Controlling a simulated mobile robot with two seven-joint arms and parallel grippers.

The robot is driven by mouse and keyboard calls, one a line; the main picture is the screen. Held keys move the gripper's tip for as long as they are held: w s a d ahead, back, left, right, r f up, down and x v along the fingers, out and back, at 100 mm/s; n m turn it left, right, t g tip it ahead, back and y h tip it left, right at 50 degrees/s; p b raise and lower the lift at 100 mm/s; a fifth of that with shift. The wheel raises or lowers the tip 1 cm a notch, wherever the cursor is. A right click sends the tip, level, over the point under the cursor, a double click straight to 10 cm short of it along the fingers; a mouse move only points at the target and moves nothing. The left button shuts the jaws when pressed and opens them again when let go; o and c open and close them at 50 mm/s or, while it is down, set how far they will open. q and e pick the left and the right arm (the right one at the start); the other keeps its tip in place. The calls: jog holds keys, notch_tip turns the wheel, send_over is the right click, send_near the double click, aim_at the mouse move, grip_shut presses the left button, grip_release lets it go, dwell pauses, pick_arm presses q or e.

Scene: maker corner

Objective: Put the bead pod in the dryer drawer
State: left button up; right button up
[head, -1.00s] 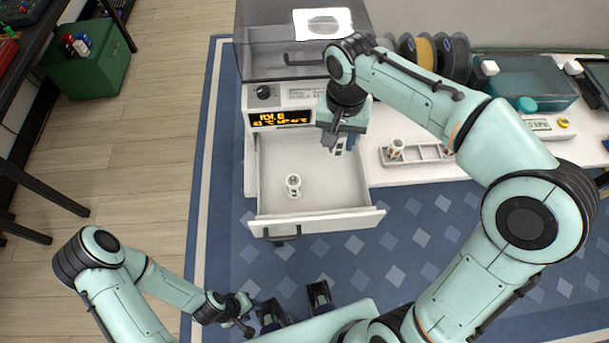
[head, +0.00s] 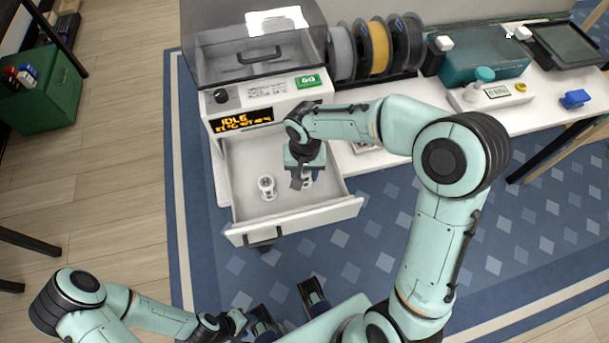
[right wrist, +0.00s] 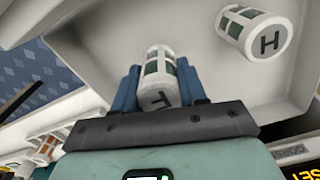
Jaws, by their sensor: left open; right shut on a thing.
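The dryer drawer (head: 290,222) is pulled open below the dryer's display. My right gripper (head: 303,184) is inside the drawer's outline, towards its right side. It is shut on a white bead pod with dark green windows and a T on its cap, seen between the fingers in the right wrist view (right wrist: 158,78). I cannot tell whether this pod touches the drawer floor. Another pod, marked H (right wrist: 262,36), is in the drawer; it stands left of my right gripper in the head view (head: 267,188). My left gripper (head: 238,322) is open and empty, low in front of the drawer.
The filament dryer (head: 262,95) has a display reading IDLE and a green GO button (head: 308,81). Several filament spools (head: 378,48) stand beside it. A pod with orange windows (right wrist: 42,148) shows at lower left in the right wrist view. My right arm hides part of the bench.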

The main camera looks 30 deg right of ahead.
jog(key=shift+f, duration=1.05)
jog(key=shift+f, duration=0.15)
jog(key=o, duration=1.1)
jog(key=shift+c, duration=0.2)
jog(key=shift+r, duration=0.55)
notch_tip(320, 180, up, 11)
jog(key=shift+r+p, duration=0.15)
jog(key=shift+p, duration=0.5)
